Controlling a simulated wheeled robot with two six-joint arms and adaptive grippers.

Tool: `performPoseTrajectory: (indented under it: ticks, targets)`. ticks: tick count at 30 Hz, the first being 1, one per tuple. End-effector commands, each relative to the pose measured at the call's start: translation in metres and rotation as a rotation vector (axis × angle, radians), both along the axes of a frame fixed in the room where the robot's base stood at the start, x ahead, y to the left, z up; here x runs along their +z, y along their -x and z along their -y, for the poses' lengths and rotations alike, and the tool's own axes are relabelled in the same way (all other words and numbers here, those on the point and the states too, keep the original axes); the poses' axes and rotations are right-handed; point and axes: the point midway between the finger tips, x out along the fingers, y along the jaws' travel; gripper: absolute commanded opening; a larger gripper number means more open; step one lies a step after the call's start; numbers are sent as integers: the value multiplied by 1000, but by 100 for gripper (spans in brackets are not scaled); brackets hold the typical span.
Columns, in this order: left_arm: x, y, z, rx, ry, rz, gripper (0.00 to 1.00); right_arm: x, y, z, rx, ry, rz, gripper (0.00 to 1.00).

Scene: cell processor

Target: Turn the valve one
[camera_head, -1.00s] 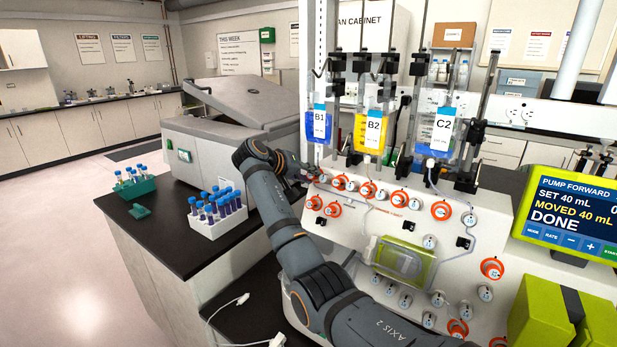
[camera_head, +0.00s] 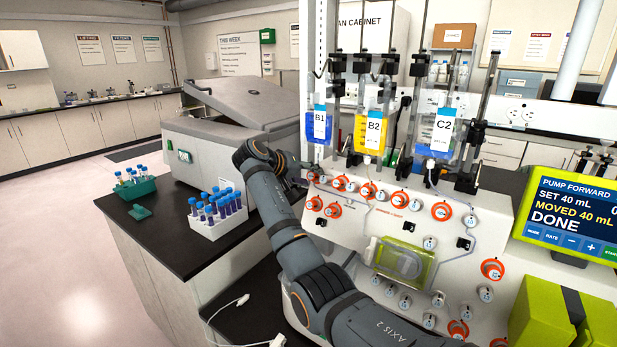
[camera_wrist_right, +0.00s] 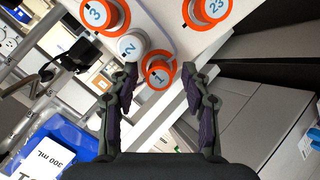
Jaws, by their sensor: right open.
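Valve one (camera_wrist_right: 158,76) is a round knob with an orange ring and a blue "1", in the right wrist view. In the head view it is the leftmost knob (camera_head: 313,176) of the upper row on the white panel (camera_head: 340,245). My right gripper (camera_wrist_right: 160,70) is open, its two fingertips on either side of valve one, with nothing held. I cannot tell whether either finger touches the knob. In the head view the right gripper (camera_head: 298,178) is small and dark at the panel's left edge. My left gripper is not in view.
White valve 2 (camera_wrist_right: 130,47) sits close beside the left fingertip; orange-ringed valves 3 (camera_wrist_right: 97,12) and 23 (camera_wrist_right: 213,8) are nearby. Bags B1 (camera_head: 319,127), B2 (camera_head: 371,130) and C2 (camera_head: 441,135) hang above. A grey machine (camera_head: 225,130) and tube rack (camera_head: 218,226) stand left.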

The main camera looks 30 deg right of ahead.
Motion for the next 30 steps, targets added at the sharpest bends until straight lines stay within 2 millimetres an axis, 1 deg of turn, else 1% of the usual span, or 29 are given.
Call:
performPoseTrajectory:
  ticks: [2,5,12,15,18,22,30]
  targets:
    - [0,1,-3,-1,-3,-1,40,2,0,-3,1,-1,1,48]
    - [0,1,-2,0,-2,-1,40,8,2,-14,3,-1,1,48]
    - [0,0,0,0,0,0,40,38,14,-64,4,-2,2,48]
    - [0,0,0,0,0,0,40,48,18,-81,3,-1,1,48]
    - [0,0,0,0,0,0,40,55,21,-93,2,-1,1,48]
    - [0,0,0,0,0,0,40,60,23,-101,1,-1,0,48]
    - [0,0,1,0,1,0,40,60,24,-101,0,0,0,48]
